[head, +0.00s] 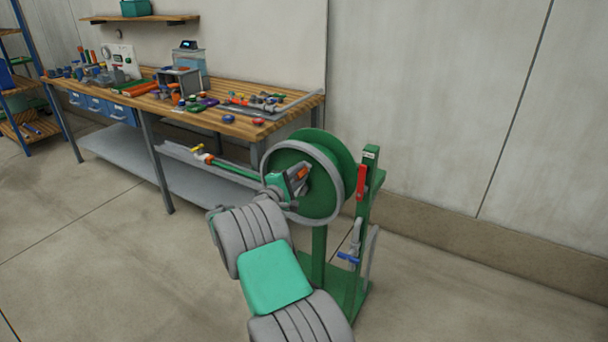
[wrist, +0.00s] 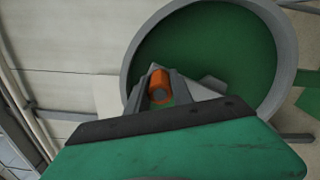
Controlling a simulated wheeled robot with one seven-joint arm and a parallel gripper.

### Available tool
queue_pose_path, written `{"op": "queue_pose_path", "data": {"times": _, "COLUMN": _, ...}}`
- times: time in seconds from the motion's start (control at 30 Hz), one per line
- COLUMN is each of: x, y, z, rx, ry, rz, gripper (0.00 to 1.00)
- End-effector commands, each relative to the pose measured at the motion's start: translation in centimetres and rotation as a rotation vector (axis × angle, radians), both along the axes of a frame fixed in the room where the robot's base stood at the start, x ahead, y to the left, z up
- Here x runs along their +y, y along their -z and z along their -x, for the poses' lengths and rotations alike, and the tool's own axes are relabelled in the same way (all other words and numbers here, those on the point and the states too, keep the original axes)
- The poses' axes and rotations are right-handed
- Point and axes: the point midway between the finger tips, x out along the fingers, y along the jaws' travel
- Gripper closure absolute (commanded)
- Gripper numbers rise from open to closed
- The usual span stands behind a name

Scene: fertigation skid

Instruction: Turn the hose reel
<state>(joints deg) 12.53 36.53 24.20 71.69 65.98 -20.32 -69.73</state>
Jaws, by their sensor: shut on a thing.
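The hose reel (head: 335,155) is a green drum with a grey rim on a green post and base, standing in front of the workbench. In the wrist view its green face (wrist: 215,60) and grey rim fill the upper right. An orange handle (wrist: 160,86) sits between my gripper's fingers (wrist: 162,92), near the face of the reel. In the head view my gripper (head: 300,177) is at the reel's face, shut on the orange handle. The handle's far end and its mount are partly hidden by my gripper.
A wooden workbench (head: 245,127) with many small parts stands behind and left. A red lever (head: 361,183) and a blue-handled valve (head: 348,257) are on the reel's stand. A wall is close behind. The floor (head: 480,290) to the right is clear.

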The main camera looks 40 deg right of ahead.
Motion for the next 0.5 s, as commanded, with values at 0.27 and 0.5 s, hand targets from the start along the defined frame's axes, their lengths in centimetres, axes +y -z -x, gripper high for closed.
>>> {"op": "queue_pose_path", "data": {"times": 0.27, "x": 0.09, "y": -0.4, "z": -0.23, "rx": -0.01, "ry": -0.004, "rz": 0.001, "gripper": 1.0}}
{"op": "queue_pose_path", "data": {"times": 0.5, "x": -0.06, "y": -0.27, "z": -0.07, "rx": -0.007, "ry": -0.001, "rz": 0.001, "gripper": 0.55}}
